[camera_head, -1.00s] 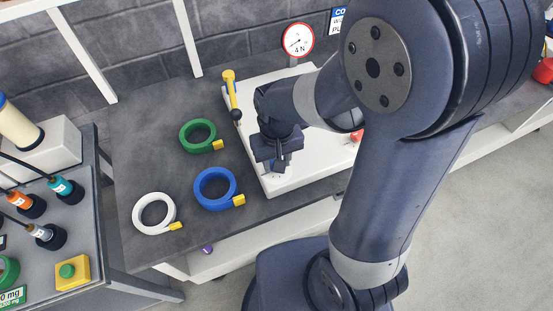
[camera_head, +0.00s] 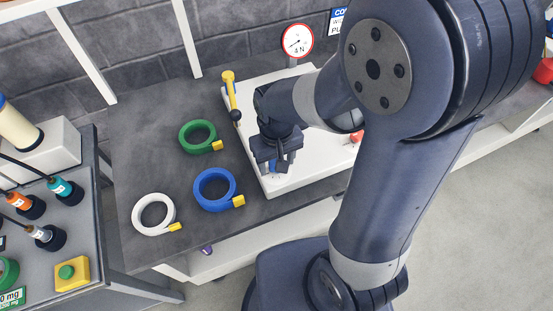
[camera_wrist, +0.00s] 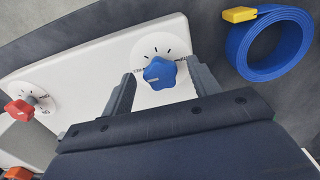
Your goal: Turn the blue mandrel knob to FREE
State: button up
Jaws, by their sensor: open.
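The blue mandrel knob (camera_wrist: 161,73) sits on a round white dial with black tick marks on the white panel (camera_wrist: 80,52), in the wrist view. The dial's lettering is too small to read. My gripper (camera_wrist: 160,88) is open, with one finger to each side of the knob, apart from it. In the head view my gripper (camera_head: 280,165) is over the front left of the white panel (camera_head: 315,179). The knob is hidden or hard to make out there.
A red knob (camera_wrist: 19,112) with its own dial sits on the same panel. A blue strip coil (camera_wrist: 242,50) lies beside the panel; green (camera_head: 187,143) and white (camera_head: 138,214) coils lie further left. A yellow-handled lever (camera_head: 232,94) and a gauge (camera_head: 298,40) stand behind.

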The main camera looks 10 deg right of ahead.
notch_tip(320, 180, up, 11)
dwell(0.6)
jog(key=shift+f, duration=0.15)
notch_tip(320, 180, down, 11)
jog(key=shift+r, duration=0.1)
dwell(0.7)
jog(key=shift+r, duration=0.15)
